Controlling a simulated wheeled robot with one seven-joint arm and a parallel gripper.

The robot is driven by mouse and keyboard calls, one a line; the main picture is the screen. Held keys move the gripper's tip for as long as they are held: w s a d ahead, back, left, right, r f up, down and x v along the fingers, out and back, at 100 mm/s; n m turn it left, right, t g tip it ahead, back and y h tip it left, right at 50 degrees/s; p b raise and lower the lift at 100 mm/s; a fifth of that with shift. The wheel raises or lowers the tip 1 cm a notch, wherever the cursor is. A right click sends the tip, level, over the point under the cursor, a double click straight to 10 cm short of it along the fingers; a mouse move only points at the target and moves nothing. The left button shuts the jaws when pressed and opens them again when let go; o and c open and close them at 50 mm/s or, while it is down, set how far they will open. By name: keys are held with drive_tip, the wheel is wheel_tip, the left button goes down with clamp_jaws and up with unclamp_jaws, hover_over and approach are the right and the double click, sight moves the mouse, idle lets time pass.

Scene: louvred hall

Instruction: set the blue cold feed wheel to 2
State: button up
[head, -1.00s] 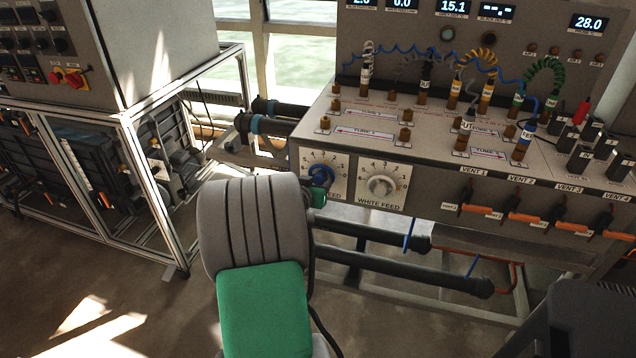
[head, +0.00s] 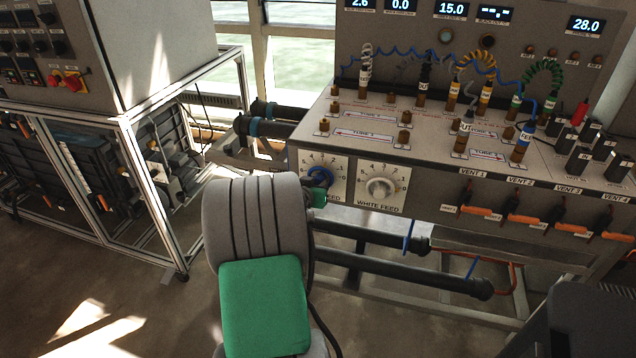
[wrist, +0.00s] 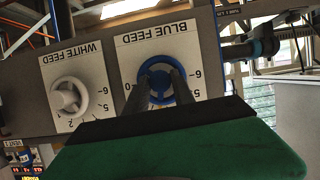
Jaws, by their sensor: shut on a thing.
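The blue feed wheel (head: 319,176) sits on a white dial plate marked BLUE FEED on the front of the bench, partly hidden by my arm and gripper in the head view. In the wrist view, the blue wheel (wrist: 160,72) is upside down in the picture, with its plate's numbers around it. My gripper (wrist: 159,84) has its two dark fingers at the wheel, one at each side of its lower part, and is shut on it. The fingers hide part of the scale, and I cannot tell which number the wheel points to.
The white feed wheel (head: 382,188) is close to the right of the blue one. Orange-handled vent levers (head: 464,200) are farther right. Dark pipes (head: 400,272) run below the panel.

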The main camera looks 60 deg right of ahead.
drive_tip(key=shift+f+m+t+b, duration=0.25)
drive_tip(key=shift+m+t+b, duration=0.05)
drive_tip(key=shift+b, duration=0.6)
clamp_jaws()
drive_tip(key=shift+r+m+t+b, duration=0.25)
drive_tip(key=shift+m+t+b, duration=0.5)
drive_tip(key=shift+b, duration=0.35)
drive_tip(key=o, duration=0.9)
unclamp_jaws()
drive_tip(key=shift+w, duration=0.1)
drive_tip(key=shift+o, duration=1.1)
